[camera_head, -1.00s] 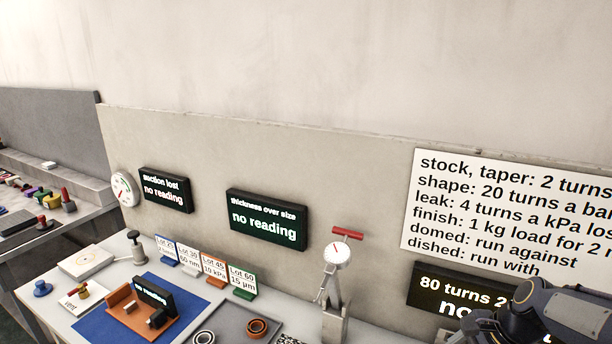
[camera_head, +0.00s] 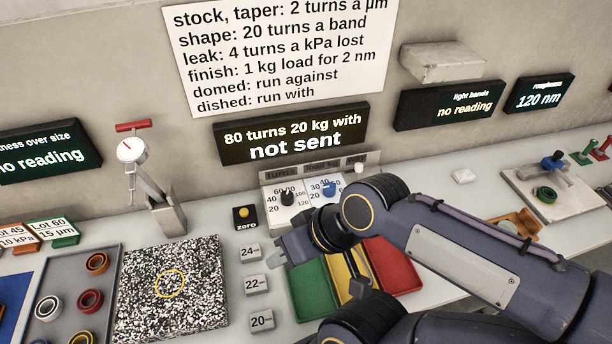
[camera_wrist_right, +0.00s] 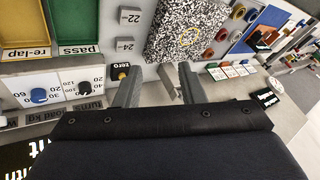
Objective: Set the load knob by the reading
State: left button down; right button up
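The load knob is a blue knob (camera_head: 330,190) on a white dial of the control panel; it also shows in the right wrist view (camera_wrist_right: 39,95). Its exact pointer angle is too small to tell. A black turns knob (camera_head: 288,198) sits left of it. The display above (camera_head: 291,135) reads "80 turns 20 kg with" and "not sent". The roughness display (camera_head: 539,94) reads "120 nm". My right gripper (camera_head: 290,245) is in front of the panel, apart from the knobs. In the wrist view its fingers (camera_wrist_right: 158,86) are spread and empty. My left gripper is not in view.
The wall sign (camera_head: 280,55) includes "finish: 1 kg load for 2 nm". A yellow zero button (camera_head: 244,212) stands left of the panel. Green (camera_head: 312,291), yellow and red trays lie below my right arm. A speckled plate (camera_head: 170,285) and a gauge stand (camera_head: 165,212) are left.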

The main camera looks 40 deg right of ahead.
aim_at(329, 189)
jog(key=z, duration=1.7)
